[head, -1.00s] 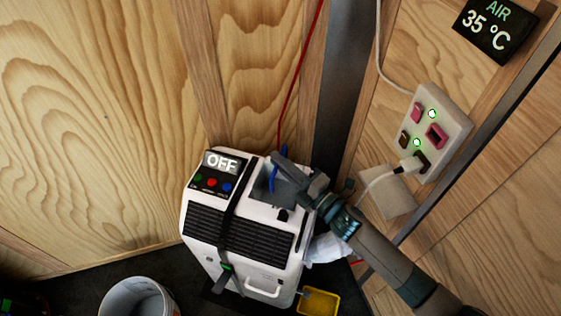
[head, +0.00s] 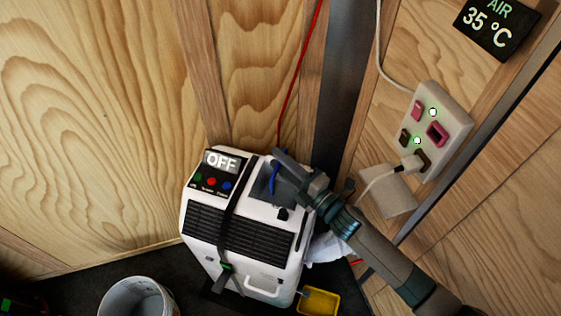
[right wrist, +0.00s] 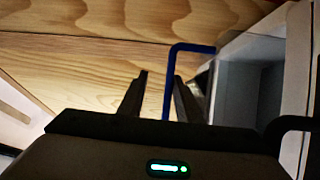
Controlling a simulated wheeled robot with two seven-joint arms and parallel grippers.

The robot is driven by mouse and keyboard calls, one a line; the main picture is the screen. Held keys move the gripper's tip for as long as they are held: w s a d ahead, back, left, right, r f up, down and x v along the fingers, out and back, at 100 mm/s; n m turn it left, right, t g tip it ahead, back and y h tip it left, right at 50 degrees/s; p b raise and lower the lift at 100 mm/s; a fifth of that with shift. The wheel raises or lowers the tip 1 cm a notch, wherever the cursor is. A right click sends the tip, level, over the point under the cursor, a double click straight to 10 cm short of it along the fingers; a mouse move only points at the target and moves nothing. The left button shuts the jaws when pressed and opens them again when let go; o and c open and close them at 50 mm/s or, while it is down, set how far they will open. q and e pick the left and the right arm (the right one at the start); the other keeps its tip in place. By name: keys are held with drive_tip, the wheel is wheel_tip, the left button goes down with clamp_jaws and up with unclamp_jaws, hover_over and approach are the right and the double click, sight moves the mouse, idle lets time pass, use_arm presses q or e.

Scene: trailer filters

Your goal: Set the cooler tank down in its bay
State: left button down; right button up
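The white cooler (head: 245,235) stands in the corner, its display reading OFF. A grey opening (head: 262,190), which looks like the tank's bay, is in its top right. A thin blue handle (head: 272,178) shows there; the tank's body cannot be made out clearly. My right gripper (head: 286,170) is over the opening. In the right wrist view its fingers (right wrist: 161,75) stand apart, and the bent blue handle (right wrist: 168,85) passes near the right finger. The opening's grey inside (right wrist: 245,90) lies right of the fingers. My left gripper is not in view.
A bucket (head: 137,300) stands at the lower left and a yellow tray (head: 318,301) by the cooler's foot. A white cloth or bag (head: 328,248) is partly behind my right arm. A switch panel (head: 430,130) with a plug is on the right wall.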

drive_tip(key=shift+s+d+f, duration=0.1)
drive_tip(key=shift+s+f, duration=0.1)
drive_tip(key=shift+f, duration=0.05)
